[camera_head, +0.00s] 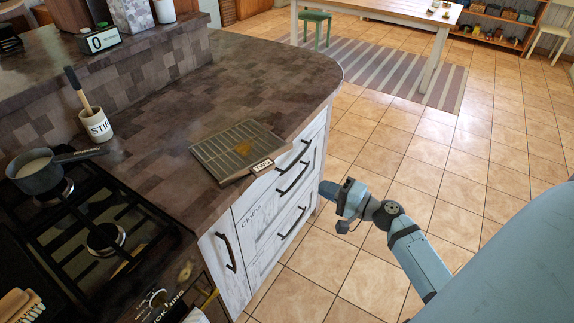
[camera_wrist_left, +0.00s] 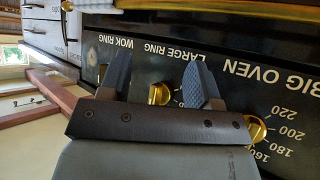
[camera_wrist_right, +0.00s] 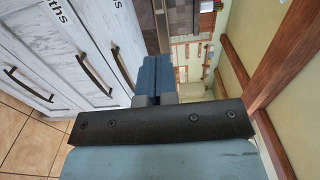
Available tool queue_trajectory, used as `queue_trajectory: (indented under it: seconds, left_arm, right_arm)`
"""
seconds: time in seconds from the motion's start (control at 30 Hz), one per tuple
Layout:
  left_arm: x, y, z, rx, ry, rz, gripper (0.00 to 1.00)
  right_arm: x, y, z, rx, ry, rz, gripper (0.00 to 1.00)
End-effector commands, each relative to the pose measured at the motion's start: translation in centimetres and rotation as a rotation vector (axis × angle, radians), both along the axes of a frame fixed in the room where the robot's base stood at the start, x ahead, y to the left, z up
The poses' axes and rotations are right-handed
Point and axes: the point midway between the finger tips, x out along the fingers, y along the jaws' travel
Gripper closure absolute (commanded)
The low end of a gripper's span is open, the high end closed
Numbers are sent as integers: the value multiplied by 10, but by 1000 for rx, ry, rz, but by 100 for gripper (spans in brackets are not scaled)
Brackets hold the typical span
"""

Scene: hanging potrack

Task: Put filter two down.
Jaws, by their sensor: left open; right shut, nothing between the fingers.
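A flat grey slatted filter (camera_head: 240,148) with a small tan patch lies on the brown counter (camera_head: 255,85), near its right edge. A small white label (camera_head: 262,166), too small to read surely, sits at its front corner. My right gripper (camera_head: 326,189) is shut and empty beside the drawers, to the right of the filter and apart from it. Its closed fingers also show in the right wrist view (camera_wrist_right: 158,76). My left gripper (camera_wrist_left: 158,82) is open and empty in front of the oven's knob panel; the head view does not show it.
The black stove (camera_head: 85,240) holds a pot (camera_head: 38,171) at the left. A utensil crock (camera_head: 96,125) and a timer (camera_head: 100,39) stand on the counters. White drawers (camera_head: 275,215) with dark handles lie below the filter. Counter beyond the filter is clear; tiled floor is open at right.

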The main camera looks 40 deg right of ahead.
Motion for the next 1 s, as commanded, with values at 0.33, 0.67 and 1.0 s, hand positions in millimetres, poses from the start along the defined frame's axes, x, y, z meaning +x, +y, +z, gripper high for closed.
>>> queue_trajectory:
  seconds: [0.33, 0.67, 1.0]
  left_arm:
    - [-4, -2, 9, 3, 4, -5, 43]
    - [-4, 0, 26, 5, 2, -4, 43]
    - [-1, 0, 37, 4, -8, -3, 43]
  right_arm:
    - [41, 14, 7, 19, -9, -1, 100]
    - [103, 40, 7, 18, -8, -2, 100]
    - [130, 51, 3, 16, -6, -1, 100]
